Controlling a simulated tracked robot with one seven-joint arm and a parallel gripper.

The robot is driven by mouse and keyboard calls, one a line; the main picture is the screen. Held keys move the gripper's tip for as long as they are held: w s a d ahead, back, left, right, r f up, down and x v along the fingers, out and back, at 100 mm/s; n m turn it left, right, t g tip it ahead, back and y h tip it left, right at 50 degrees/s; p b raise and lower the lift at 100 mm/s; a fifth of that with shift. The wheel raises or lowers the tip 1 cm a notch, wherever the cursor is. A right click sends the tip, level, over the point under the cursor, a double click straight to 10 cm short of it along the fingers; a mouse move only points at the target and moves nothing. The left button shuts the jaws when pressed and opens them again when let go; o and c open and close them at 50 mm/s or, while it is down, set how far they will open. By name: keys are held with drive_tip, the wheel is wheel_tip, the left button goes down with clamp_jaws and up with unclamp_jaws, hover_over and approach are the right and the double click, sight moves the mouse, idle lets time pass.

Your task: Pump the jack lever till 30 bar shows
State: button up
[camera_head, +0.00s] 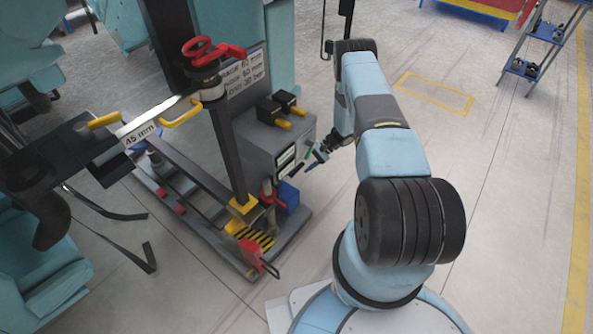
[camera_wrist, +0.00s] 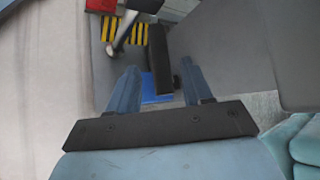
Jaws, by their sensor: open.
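My gripper (camera_head: 308,163) is open beside the grey cabinet's front, low down. In the wrist view its two blue fingers (camera_wrist: 158,68) stand apart, with a black bar (camera_wrist: 158,48), apparently the jack lever's grip, showing between them. I cannot tell whether either finger touches it. In the head view the dark grip (camera_head: 296,170) shows just left of the fingers. The grey cabinet (camera_head: 262,142) has small white panels (camera_head: 286,156) on its front; any pressure reading is too small to read. A sign (camera_head: 246,73) on the post appears to include "30 bar".
A blue block (camera_head: 287,197) and a red part (camera_head: 267,190) sit near the lever, with yellow-black stripes (camera_head: 252,234) on the base. A red lever (camera_head: 213,52) tops the column at a "45 mm" bar (camera_head: 150,125). Floor to the right is clear; a blue shelf (camera_head: 540,50) stands far off.

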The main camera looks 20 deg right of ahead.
sight(300, 167)
drive_tip(key=shift+x, duration=2.5)
clamp_jaws()
